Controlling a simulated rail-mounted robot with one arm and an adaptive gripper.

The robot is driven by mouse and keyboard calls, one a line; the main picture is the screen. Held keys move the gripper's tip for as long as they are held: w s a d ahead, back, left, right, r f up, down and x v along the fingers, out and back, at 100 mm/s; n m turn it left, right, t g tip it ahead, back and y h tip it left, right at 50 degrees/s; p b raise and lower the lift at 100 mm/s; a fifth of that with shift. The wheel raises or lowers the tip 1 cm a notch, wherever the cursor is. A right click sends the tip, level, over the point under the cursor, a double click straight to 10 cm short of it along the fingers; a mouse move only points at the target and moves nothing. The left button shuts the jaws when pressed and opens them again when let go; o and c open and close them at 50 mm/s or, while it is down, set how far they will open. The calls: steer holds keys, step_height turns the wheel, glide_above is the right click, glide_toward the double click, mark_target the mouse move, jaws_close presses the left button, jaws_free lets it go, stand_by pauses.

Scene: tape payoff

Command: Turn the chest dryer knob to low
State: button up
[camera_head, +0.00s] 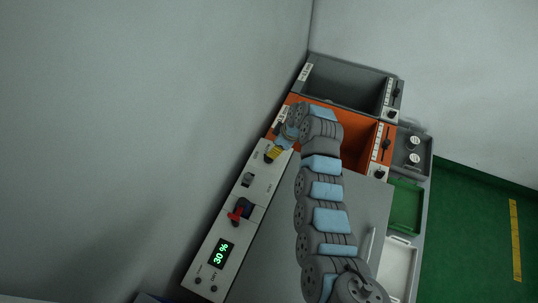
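An open orange chest (362,130) and an open grey chest (345,66) stand at the back. The orange chest's right-hand strip has a dark slider (386,145) and a black knob (379,174). The grey chest's strip has a similar knob (391,114). The labels are too small to read, so I cannot tell which chest is the dryer or where its knob is set.
Trays (405,205) line the right side, above green floor (470,230). A wall is close on the left.

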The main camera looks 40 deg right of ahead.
steer(key=shift+b+x, duration=0.6)
steer(key=shift+x, duration=2.45)
steer(key=shift+a, duration=0.1)
jaws_close()
